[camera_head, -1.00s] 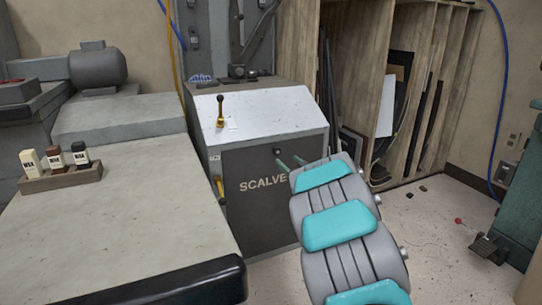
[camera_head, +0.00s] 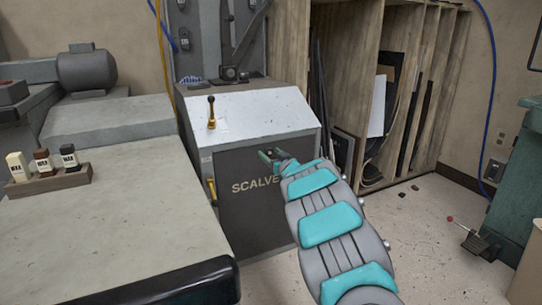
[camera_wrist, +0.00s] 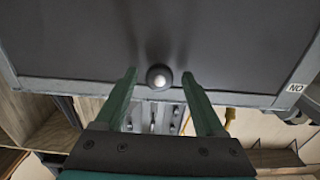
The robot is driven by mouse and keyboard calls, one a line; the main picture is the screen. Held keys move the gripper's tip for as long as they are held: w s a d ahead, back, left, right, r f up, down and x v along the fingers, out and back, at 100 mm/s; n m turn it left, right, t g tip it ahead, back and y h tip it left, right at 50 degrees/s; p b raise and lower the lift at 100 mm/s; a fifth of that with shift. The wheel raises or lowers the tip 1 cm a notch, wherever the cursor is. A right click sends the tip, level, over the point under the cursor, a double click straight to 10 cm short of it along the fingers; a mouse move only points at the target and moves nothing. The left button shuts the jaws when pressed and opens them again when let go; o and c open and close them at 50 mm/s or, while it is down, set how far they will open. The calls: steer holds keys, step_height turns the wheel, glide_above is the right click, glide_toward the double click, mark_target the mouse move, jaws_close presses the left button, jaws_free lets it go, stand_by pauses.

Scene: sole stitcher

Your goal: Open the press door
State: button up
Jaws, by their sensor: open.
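The press door (camera_head: 245,205) is the dark grey front panel lettered "SCALVE" on the grey press cabinet. It looks closed. In the wrist view the door (camera_wrist: 90,45) fills the top, and its round dark knob (camera_wrist: 159,77) with a bright spot sits near the panel's edge. My gripper (camera_wrist: 159,73) is open, with one green fingertip on each side of the knob in the picture. I cannot tell whether either finger touches it. In the head view my gripper (camera_head: 270,156) is at the door's upper right, and it covers the knob there.
A lever with a dark knob (camera_head: 211,112) stands on the press's sloped white top. A yellow handle (camera_head: 211,190) is on its left side. A workbench (camera_head: 110,215) with small bottles stands close at left. Wooden racks (camera_head: 345,70) stand behind at right. Floor at right is mostly clear.

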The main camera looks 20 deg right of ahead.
jaws_close()
stand_by(0.6)
stand_by(0.8)
